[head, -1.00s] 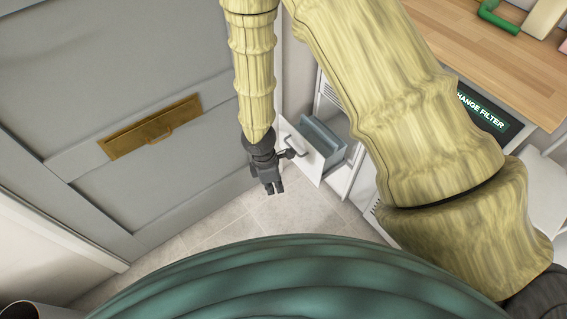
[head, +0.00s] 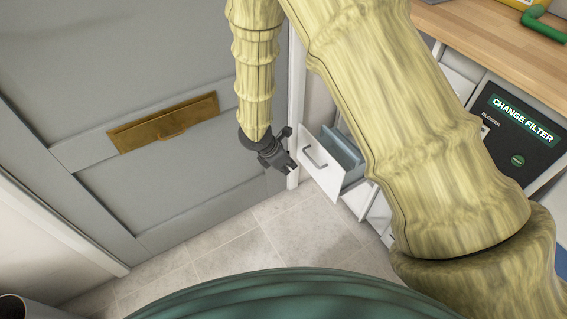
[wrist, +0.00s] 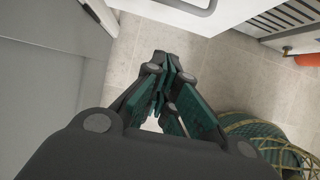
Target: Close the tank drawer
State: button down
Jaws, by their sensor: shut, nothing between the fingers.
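The tank drawer (head: 321,161) stands out open from the white machine, right of my gripper in the head view. It has a white front with a grey bar handle and a blue-grey tank (head: 343,151) inside. In the wrist view part of its white front with the handle (wrist: 199,6) shows at the top edge. My gripper (head: 289,168) is shut and empty, just left of the drawer front and apart from the handle. In the wrist view its fingertips (wrist: 168,62) are together over the floor. My arm hides part of the machine.
A grey door (head: 80,90) with a brass plate (head: 163,122) stands close on the left. A wooden counter (head: 495,45) and a dark panel reading "CHANGE FILTER" (head: 518,127) are on the right. Tiled floor (head: 290,225) lies clear below the drawer.

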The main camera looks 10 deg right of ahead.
jog(key=shift+w+d+f+b, duration=0.2)
jog(key=shift+w+d+f, duration=0.15)
jog(key=shift+d, duration=0.5)
jog(key=shift+w+d+f+b, duration=0.25)
jog(key=shift+d+f, duration=0.1)
jog(key=shift+d, duration=0.45)
jog(key=shift+w+d+f+b, duration=0.2)
jog(key=shift+w+d+f, duration=0.15)
jog(key=shift+d, duration=0.5)
jog(key=shift+d, duration=0.1)
jog(key=w+d+p, duration=0.2)
jog(key=w+d, duration=0.1)
jog(key=d, duration=0.6)
jog(key=w+d+p, duration=0.3)
jog(key=d, duration=0.6)
jog(key=shift+w+d, duration=0.25)
jog(key=shift+w, duration=0.1)
jog(key=shift+d+r, duration=0.1)
